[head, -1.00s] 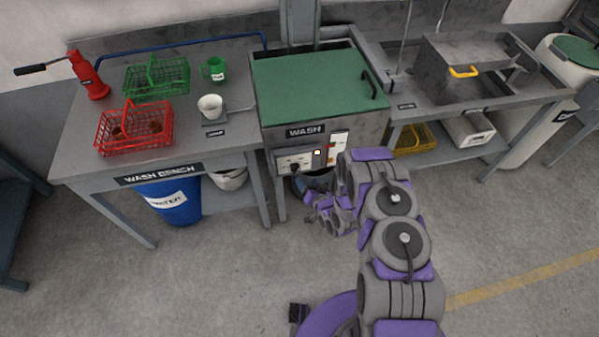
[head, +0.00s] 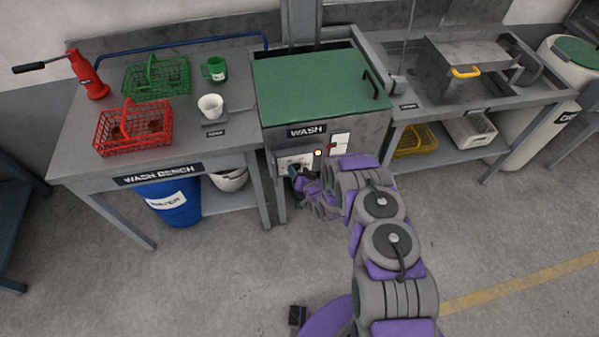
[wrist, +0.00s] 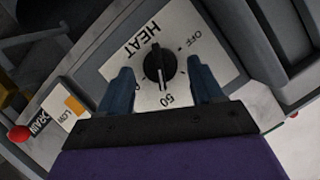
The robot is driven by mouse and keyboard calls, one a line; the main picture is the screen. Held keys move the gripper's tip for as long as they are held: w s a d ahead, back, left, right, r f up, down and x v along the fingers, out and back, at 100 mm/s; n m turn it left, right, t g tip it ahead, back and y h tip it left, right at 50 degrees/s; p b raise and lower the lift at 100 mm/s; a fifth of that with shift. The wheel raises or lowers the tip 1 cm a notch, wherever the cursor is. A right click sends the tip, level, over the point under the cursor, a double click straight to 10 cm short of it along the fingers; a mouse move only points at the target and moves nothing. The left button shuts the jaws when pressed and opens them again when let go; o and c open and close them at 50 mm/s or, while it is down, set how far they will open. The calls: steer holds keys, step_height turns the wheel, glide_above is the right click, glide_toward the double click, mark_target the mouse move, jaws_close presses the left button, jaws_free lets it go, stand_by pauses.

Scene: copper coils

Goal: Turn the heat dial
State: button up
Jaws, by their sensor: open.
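The heat dial (wrist: 158,68) is a round black knob on a white plate (wrist: 137,28) marked HEAT, OFF and 50, seen in the wrist view. My gripper (wrist: 162,80) is open, with one blue finger on each side of the dial. Whether the fingers touch the knob, I cannot tell. In the head view my gripper (head: 297,172) is at the front panel of the wash unit (head: 300,113), and the dial is mostly hidden behind it. The unit has a green lid (head: 312,82), which is closed.
An orange indicator (wrist: 74,106) marked LOW and a red knob (wrist: 19,133) by a DRAIN label are on the panel. The wash bench (head: 85,135) stands left, with red (head: 133,131) and green (head: 157,76) baskets. A sink table (head: 405,90) stands right. The floor in front is open.

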steer(key=c, duration=1)
steer(key=shift+c, duration=0.2)
steer(key=n+h+p, duration=0.2)
steer(key=shift+a+r+n, duration=0.2)
steer(key=shift+a+n, duration=0.2)
steer(key=shift+s+a+f+n+t+h+b, duration=0.1)
steer(key=shift+a+f+n+t+h+b, duration=0.2)
steer(key=shift+n+t+h+b, duration=1.5)
steer(key=shift+s+a+f+n+h+b, duration=0.15)
steer(key=shift+a+f+n+h+b, duration=0.4)
steer(key=shift+n, duration=2.6)
steer(key=shift+s+a+f+n+t+h+b, duration=0.1)
steer(key=shift+n+t+h+b, duration=1.1)
steer(key=shift+n, duration=1.25)
steer(key=shift+g+y+b, duration=0.3)
steer(key=shift+y, duration=0.05)
